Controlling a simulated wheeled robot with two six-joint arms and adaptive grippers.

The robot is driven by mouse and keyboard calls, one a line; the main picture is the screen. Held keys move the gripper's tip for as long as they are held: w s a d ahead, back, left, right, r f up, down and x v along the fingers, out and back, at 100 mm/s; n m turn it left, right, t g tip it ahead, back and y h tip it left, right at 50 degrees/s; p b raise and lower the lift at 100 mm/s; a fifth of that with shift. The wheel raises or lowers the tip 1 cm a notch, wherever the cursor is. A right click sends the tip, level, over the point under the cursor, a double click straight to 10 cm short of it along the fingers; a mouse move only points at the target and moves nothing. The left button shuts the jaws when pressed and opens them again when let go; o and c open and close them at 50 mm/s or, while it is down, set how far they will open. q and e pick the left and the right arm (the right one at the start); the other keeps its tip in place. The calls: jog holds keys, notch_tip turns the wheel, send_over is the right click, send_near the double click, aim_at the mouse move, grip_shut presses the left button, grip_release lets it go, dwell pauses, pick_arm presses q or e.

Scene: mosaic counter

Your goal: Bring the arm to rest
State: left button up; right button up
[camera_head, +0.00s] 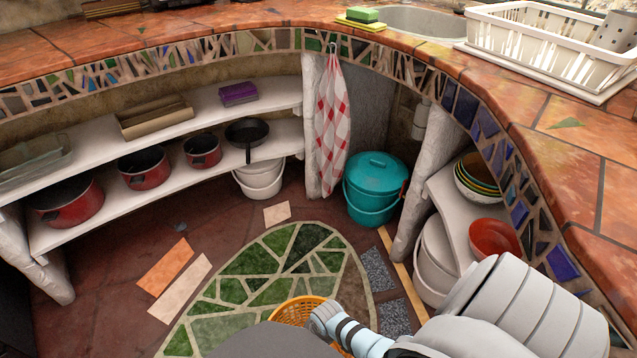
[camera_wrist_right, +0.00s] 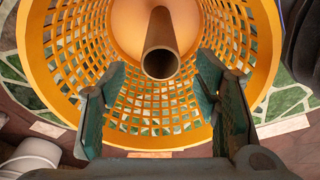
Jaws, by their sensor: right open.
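My right arm (camera_head: 520,315) comes in from the lower right in the head view and partly covers the orange basket (camera_head: 292,309) on the floor. In the right wrist view my right gripper (camera_wrist_right: 162,88) is open, with its two fingers apart. Beyond them is the latticed orange basket (camera_wrist_right: 60,62). A brown round stick (camera_wrist_right: 160,45) points up at the camera from a smooth orange round part inside it. The stick appears between the fingers in the picture; no contact shows. My left gripper is not in view.
The curved tiled counter (camera_head: 565,150) surrounds the floor. Low shelves hold red pots (camera_head: 145,167) and a black pan (camera_head: 247,133). A teal bucket (camera_head: 373,185) stands near a hanging checked towel (camera_head: 331,120). Bowls (camera_head: 492,238) sit on the right shelf, close to my arm.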

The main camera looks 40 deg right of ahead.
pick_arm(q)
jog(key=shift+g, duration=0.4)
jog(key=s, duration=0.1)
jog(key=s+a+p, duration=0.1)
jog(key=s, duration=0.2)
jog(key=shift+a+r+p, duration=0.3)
pick_arm(e)
notch_tip(320, 180, up, 3)
jog(key=shift+s+r, duration=0.1)
jog(key=shift+s, duration=0.05)
